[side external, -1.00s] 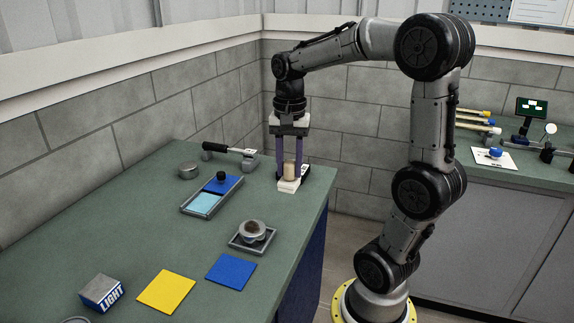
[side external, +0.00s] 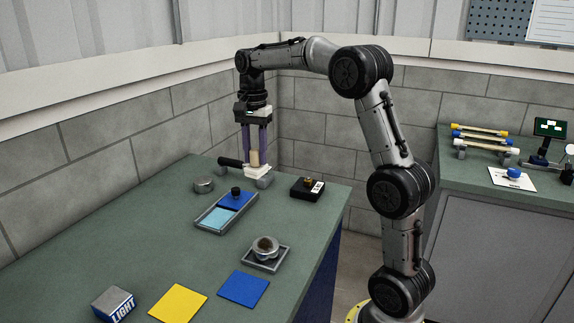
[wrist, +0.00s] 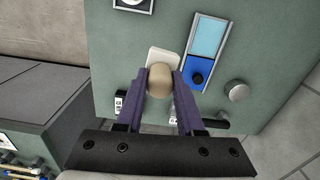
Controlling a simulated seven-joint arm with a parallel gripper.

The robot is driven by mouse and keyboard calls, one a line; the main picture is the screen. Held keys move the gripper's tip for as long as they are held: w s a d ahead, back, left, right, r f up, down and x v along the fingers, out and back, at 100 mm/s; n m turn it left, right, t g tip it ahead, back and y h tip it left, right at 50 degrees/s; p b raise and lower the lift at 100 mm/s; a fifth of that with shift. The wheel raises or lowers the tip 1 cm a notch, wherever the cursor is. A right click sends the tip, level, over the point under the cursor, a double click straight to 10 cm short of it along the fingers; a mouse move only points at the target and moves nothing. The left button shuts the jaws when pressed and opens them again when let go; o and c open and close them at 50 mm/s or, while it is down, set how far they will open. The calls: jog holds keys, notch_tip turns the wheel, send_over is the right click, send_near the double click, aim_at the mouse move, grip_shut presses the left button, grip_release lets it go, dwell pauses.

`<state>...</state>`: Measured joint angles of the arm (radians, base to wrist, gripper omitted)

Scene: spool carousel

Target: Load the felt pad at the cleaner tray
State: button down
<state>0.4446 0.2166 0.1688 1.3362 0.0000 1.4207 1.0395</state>
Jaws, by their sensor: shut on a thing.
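My gripper (side external: 256,152) is shut on the tan knob (side external: 254,159) of the felt pad (side external: 258,171), which has a flat white base. It holds the pad upright, apparently above the bench. In the wrist view the pad (wrist: 163,56) is between the fingers, left of the cleaner tray (wrist: 189,50). The cleaner tray (side external: 201,221) is a long grey frame on the bench, with a light blue section (side external: 218,217) at the near end and a blue section with a black knob (side external: 236,192) at the far end. The pad's underside is hidden.
A black box with a label (side external: 308,188) stands right of the pad. A black-handled tool (side external: 232,162) lies behind it on metal supports. A round tin (side external: 204,185) is left of the tray. A square dish with a metal cup (side external: 265,249) stands nearer.

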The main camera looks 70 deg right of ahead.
jog(key=w+a+f, duration=0.1)
jog(key=w+f, duration=0.3)
jog(key=w, duration=0.5)
jog(key=shift+n, duration=0.6)
jog(key=shift+w+a+f, duration=0.4)
jog(key=shift+f, duration=1.3)
jog(key=shift+w+a+f, duration=0.4)
jog(key=shift+w+f, duration=0.05)
jog(key=shift+f, duration=1.25)
jog(key=shift+w+a+f, duration=0.4)
jog(key=shift+f, duration=1.3)
jog(key=shift+f, duration=0.55)
notch_tip(320, 180, up, 7)
